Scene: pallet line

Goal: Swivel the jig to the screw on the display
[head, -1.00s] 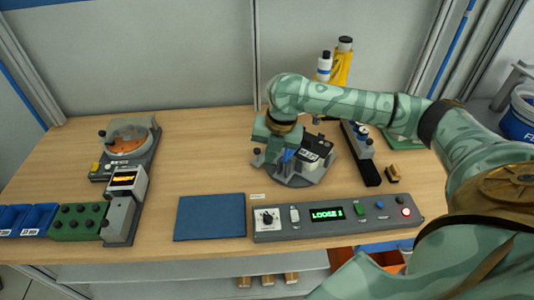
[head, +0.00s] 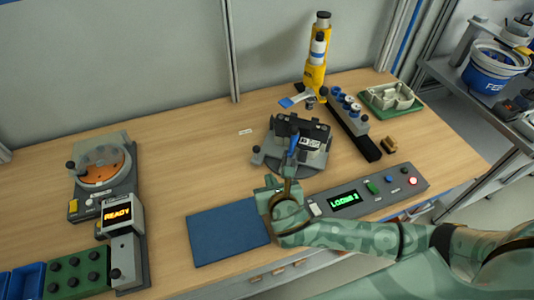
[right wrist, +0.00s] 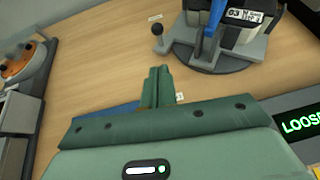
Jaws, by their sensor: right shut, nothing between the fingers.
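The jig (head: 292,158) is a grey round swivel base carrying a dark block with a white label and a blue lever (head: 293,143). A black-knobbed handle (head: 256,149) sticks out at its left. In the right wrist view the jig (right wrist: 215,55) stands ahead, its knob (right wrist: 157,29) at left. The display (head: 345,200) on the grey control panel shows green "LOOSE" and a digit I cannot read surely. My right gripper (head: 288,177) is shut and empty, in front of the jig; its fingers (right wrist: 160,78) appear apart from it. My left gripper is out of view.
A blue mat (head: 227,236) lies left of my right gripper. A screw feeder (head: 103,175) with a "READY" screen (head: 118,214) stands at left. Behind the jig are a yellow tool (head: 316,70) and a black rack (head: 352,130). The table between feeder and jig is clear.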

